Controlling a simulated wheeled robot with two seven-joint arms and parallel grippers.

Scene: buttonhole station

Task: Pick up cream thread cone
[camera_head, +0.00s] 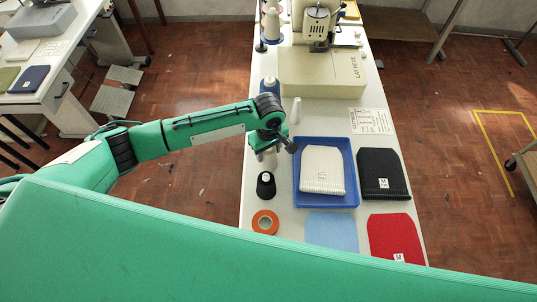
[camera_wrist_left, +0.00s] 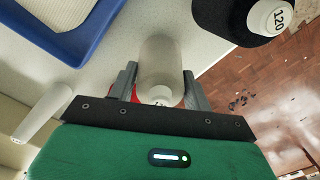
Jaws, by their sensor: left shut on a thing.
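The cream thread cone (camera_wrist_left: 160,62) stands between the two fingers of my left gripper (camera_wrist_left: 160,88) in the left wrist view, and the fingers are shut on it from both sides. In the head view my left gripper (camera_head: 269,147) is over the table, left of the blue tray, and hides most of the cone; a pale part of the cone (camera_head: 269,161) shows below it. I cannot tell whether the cone still touches the table. My right gripper is not in view.
A black cone (camera_head: 266,185) stands close in front, an orange tape roll (camera_head: 265,222) beyond it. A white cone (camera_head: 296,111) and a blue cone (camera_head: 269,86) stand behind. The blue tray (camera_head: 298,192) holds a white knit piece. The sewing machine (camera_head: 320,75) is farther back.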

